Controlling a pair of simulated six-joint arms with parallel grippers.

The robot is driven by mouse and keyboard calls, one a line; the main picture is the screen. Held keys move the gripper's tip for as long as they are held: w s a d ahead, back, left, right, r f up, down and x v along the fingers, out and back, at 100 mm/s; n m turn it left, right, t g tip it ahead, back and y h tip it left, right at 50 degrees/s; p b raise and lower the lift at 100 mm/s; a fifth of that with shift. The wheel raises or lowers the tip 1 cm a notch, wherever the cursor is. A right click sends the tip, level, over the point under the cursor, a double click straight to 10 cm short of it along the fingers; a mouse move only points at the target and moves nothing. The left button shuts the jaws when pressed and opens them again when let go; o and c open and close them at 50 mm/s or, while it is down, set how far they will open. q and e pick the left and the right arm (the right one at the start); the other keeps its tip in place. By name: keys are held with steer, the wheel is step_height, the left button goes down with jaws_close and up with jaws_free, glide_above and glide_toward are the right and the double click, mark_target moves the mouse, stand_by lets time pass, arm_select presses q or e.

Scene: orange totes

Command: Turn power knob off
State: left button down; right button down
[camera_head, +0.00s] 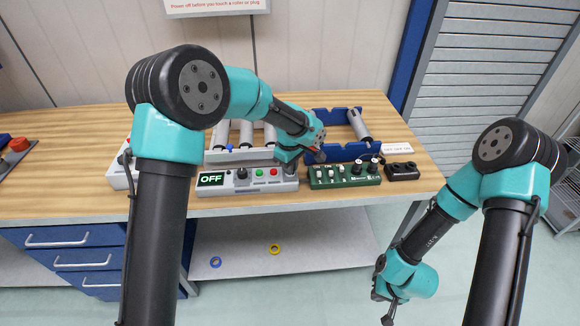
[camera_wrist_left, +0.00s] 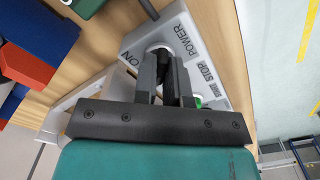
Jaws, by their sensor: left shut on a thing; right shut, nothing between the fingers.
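A white control box (camera_head: 225,188) stands at the table's front edge, with a lit display (camera_head: 211,179) reading OFF. Its power knob (camera_wrist_left: 166,50) is dark, with "POWER" and "ON" printed around it in the left wrist view. My left gripper (camera_wrist_left: 167,72) is shut on the knob, which is mostly hidden between the fingers. In the head view my left gripper (camera_head: 289,170) is at the box's right end and hides the knob there. My right gripper (camera_head: 387,312) is shut and empty, hanging low in front of the table, away from the box.
A green switch box (camera_head: 343,182) stands just right of the white box, with a small black box (camera_head: 401,171) beyond it. Grey rollers and a blue frame (camera_head: 345,152) are behind. Yellow (camera_head: 274,249) and blue (camera_head: 215,262) rings lie on the lower shelf.

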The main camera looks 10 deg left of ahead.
stand_by(0.4)
arm_select(q)
steer(key=c, duration=1.2)
jaws_free()
steer(key=shift+r, duration=0.1)
step_height(320, 180, up, 17)
steer(key=shift+r, duration=0.15)
